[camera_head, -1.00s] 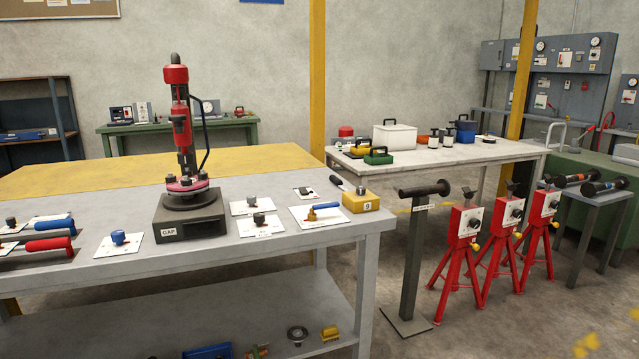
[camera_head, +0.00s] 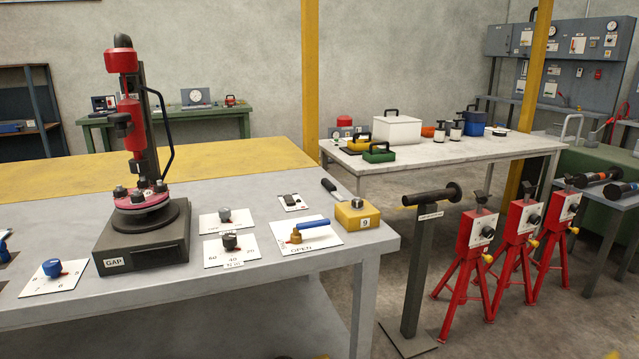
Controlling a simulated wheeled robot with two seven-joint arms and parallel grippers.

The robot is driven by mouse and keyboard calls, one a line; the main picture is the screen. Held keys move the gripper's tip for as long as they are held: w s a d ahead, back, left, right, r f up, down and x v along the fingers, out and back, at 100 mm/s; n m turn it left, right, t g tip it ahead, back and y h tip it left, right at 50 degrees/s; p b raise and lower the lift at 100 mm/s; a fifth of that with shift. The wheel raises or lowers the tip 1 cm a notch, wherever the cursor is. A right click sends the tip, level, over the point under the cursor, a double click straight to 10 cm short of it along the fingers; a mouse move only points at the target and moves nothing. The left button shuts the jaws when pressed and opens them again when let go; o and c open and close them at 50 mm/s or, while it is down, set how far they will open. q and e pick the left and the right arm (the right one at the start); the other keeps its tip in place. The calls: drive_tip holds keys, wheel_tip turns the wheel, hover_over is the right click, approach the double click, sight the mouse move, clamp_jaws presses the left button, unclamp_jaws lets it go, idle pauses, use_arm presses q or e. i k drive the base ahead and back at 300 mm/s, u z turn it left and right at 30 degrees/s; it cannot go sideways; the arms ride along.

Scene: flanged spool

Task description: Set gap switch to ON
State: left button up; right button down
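A red and black machine (camera_head: 130,120) stands on the grey table, its dark base (camera_head: 142,248) labelled "GAP". A small white plate (camera_head: 293,202) with a black switch-like part lies to its right; its marking is too small to read. A plate with a dark knob (camera_head: 230,241) and numbers lies right of the base, with another knob plate (camera_head: 223,216) behind it. I cannot tell for sure which control is the gap switch or how it is set. Neither of my grippers is in view.
A blue-handled valve (camera_head: 312,225) on a plate marked "OPEN" and a yellow block (camera_head: 365,213) sit near the right corner of the grey table (camera_head: 300,270). A blue knob (camera_head: 52,268) lies front left. A post (camera_head: 415,270) and red stands (camera_head: 474,240) occupy the floor at right.

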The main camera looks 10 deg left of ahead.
sight(289, 200)
drive_tip(key=u, duration=0.45)
drive_tip(key=i, duration=0.75)
drive_tip(key=u, duration=0.65)
